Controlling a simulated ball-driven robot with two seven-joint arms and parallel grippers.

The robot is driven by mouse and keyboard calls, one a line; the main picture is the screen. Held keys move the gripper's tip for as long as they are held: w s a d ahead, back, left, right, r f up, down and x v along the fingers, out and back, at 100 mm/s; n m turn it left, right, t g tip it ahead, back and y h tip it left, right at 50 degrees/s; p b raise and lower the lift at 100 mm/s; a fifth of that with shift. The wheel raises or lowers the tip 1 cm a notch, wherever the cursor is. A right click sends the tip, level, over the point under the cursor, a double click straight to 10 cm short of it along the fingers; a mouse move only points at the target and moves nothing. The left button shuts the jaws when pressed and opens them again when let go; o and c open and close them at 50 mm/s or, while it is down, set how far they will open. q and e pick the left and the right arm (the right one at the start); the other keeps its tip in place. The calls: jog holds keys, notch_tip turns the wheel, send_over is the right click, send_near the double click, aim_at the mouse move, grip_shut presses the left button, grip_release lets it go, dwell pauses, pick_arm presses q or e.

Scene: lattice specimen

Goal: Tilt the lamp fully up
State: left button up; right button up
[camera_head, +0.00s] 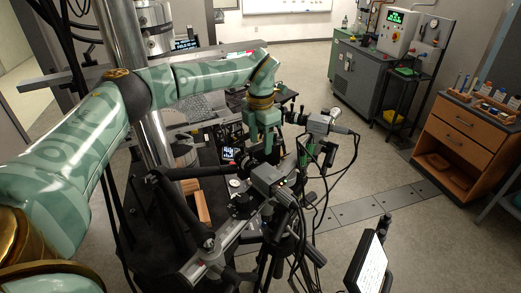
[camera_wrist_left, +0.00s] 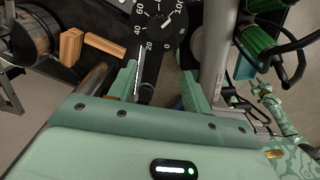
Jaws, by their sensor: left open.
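My left gripper (camera_head: 262,142) points down over the cluttered rig in the head view. In the left wrist view its two fingers (camera_wrist_left: 157,74) are apart. A dark lever-like part of a black dial (camera_wrist_left: 160,18) with white numbers shows between them; I cannot tell whether they touch it. No part is clearly recognisable as the lamp. Two grey box-shaped heads on stands, one (camera_head: 318,124) right of the gripper and one (camera_head: 268,178) nearer, could be lamps or cameras. My right gripper cannot be made out.
Black stands and hanging cables crowd the space below and right of the gripper. A wooden drawer cabinet (camera_head: 462,137) and a grey machine (camera_head: 362,75) stand at the right. A tilted white screen (camera_head: 373,265) is at the front. Open floor lies between.

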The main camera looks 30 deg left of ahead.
aim_at(257, 147)
pick_arm(q)
jog(key=f, duration=0.1)
jog(key=a+f, duration=0.1)
jog(key=f, duration=0.1)
jog(key=shift+a+f, duration=0.1)
jog(key=shift+f, duration=0.2)
jog(key=shift+s+a+f+p, duration=0.1)
jog(key=shift+a+f+p, duration=0.1)
jog(key=shift+f, duration=0.2)
jog(key=shift+a+f+p, duration=0.1)
jog(key=shift+f+p, duration=0.05)
jog(key=shift+f, duration=0.25)
jog(key=shift+d+f, duration=0.1)
jog(key=shift+d, duration=0.2)
jog(key=shift+f, duration=0.1)
jog(key=c, duration=1)
grip_shut()
pick_arm(e)
jog(key=shift+s+a+r, duration=0.35)
jog(key=shift+a, duration=0.25)
jog(key=shift+s+a+r, duration=0.3)
jog(key=shift+s+a, duration=0.05)
jog(key=shift+a, duration=0.2)
